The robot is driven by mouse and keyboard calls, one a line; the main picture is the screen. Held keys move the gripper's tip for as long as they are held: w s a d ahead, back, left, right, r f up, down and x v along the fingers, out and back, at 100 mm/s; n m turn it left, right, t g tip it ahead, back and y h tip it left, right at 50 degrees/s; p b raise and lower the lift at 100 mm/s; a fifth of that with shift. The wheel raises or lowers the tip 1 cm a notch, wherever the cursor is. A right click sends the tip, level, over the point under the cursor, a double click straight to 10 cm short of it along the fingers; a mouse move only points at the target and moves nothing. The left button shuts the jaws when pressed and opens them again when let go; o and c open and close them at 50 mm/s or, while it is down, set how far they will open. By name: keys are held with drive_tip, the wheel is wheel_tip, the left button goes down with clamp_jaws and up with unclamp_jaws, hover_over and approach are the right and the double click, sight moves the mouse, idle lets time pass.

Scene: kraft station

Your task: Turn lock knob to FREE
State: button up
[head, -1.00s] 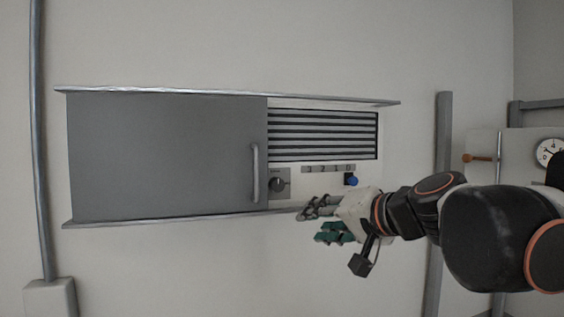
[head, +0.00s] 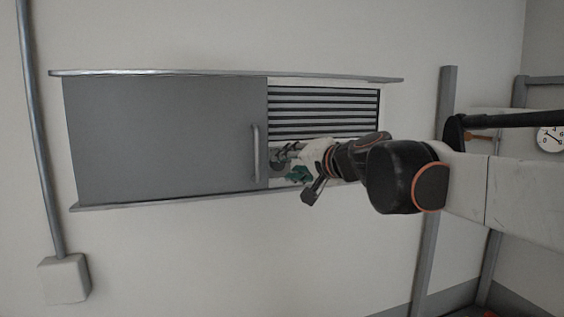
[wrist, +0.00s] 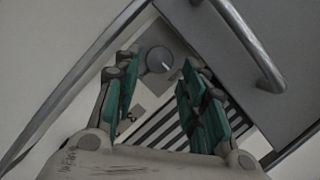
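The fingers with green pads are spread, with clear gaps at both sides of the knob. I cannot tell whether the tips reach around it. In the head view my gripper (head: 290,164) is at the panel beside the door handle and partly hides the knob (head: 278,170). The plate's lettering is not readable.
The grey cabinet door (head: 160,140) has a bar handle (head: 256,152) close to my gripper; the handle also shows in the wrist view (wrist: 255,50). A slatted vent (head: 325,112) lies above the knob. Metal rails run along the cabinet's top (head: 220,74) and bottom (head: 170,202).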

sight(280, 164)
drive_tip(key=shift+x, duration=1.9)
drive_tip(key=shift+s, duration=0.1)
drive_tip(key=c, duration=0.8)
